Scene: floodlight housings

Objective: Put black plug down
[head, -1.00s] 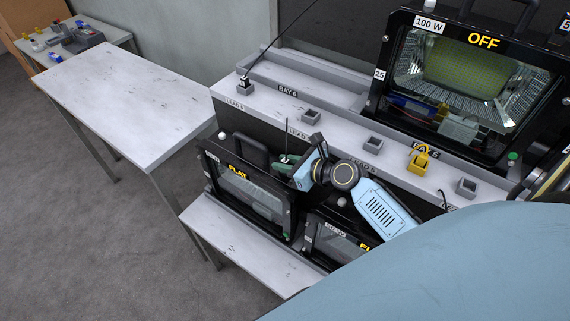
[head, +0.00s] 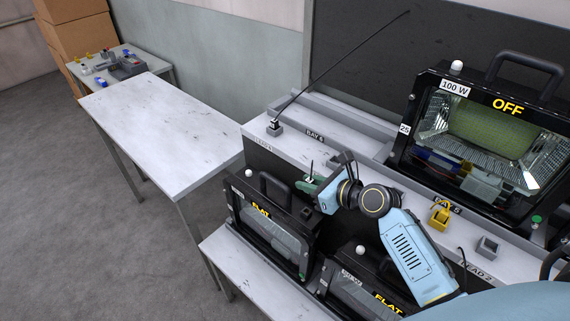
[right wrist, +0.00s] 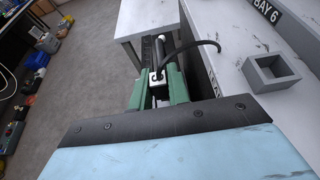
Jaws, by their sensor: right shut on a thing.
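A black cable arcs up from this plug to the right. In the head view the plug is mostly hidden by the gripper, with a thin dark cable standing up. My left gripper is not in view.
A bare white table (head: 160,125) stands to the left. An empty grey socket (head: 487,247) and a yellow plug (head: 440,213) are on the ledge to the right. A large floodlight (head: 490,140) reading OFF stands in the bay. A far small table (head: 150,72) holds several small items.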

